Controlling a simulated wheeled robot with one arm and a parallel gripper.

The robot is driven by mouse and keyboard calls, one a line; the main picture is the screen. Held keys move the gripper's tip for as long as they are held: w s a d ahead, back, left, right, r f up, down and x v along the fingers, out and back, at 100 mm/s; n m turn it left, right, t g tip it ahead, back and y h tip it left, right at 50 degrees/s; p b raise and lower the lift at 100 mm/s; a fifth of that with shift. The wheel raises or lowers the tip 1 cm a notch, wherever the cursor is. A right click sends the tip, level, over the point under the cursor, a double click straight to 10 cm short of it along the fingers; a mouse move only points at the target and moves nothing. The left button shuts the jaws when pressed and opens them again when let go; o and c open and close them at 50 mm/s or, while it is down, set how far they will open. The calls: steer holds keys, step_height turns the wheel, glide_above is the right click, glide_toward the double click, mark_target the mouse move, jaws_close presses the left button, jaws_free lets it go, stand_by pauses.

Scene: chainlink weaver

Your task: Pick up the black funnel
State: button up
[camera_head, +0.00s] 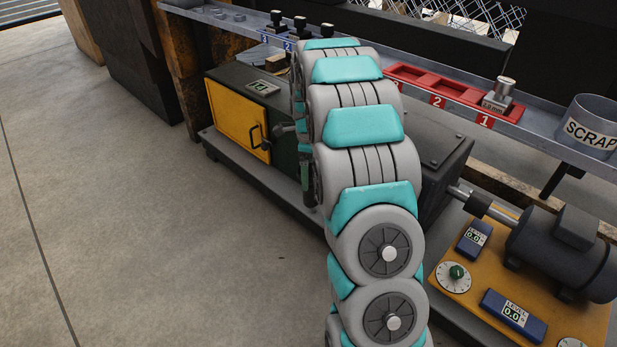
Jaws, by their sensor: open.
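Three small dark pieces with wide black tops stand in a row on the grey shelf at the top: a left one (275,18), a middle one (300,22) and a right one (327,29). Blue labels 3 and 2 show in front of them. They are too small to tell whether one is the black funnel. My arm rises through the middle of the picture, and its far end reaches close to these pieces. My gripper cannot be made out; the arm's own links cover that area.
A red tray (437,87) with numbered slots holds a silver piece (498,94) at slot 1. A grey SCRAP bin (588,126) stands on the right. A yellow-doored machine (238,118) and a motor (563,250) sit below the shelf. The floor (130,200) at left is clear.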

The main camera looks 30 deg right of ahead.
steer(key=shift+f, duration=1.5)
steer(key=c, duration=1.1)
steer(key=shift+r, duration=0.1)
steer(key=shift+c, duration=0.2)
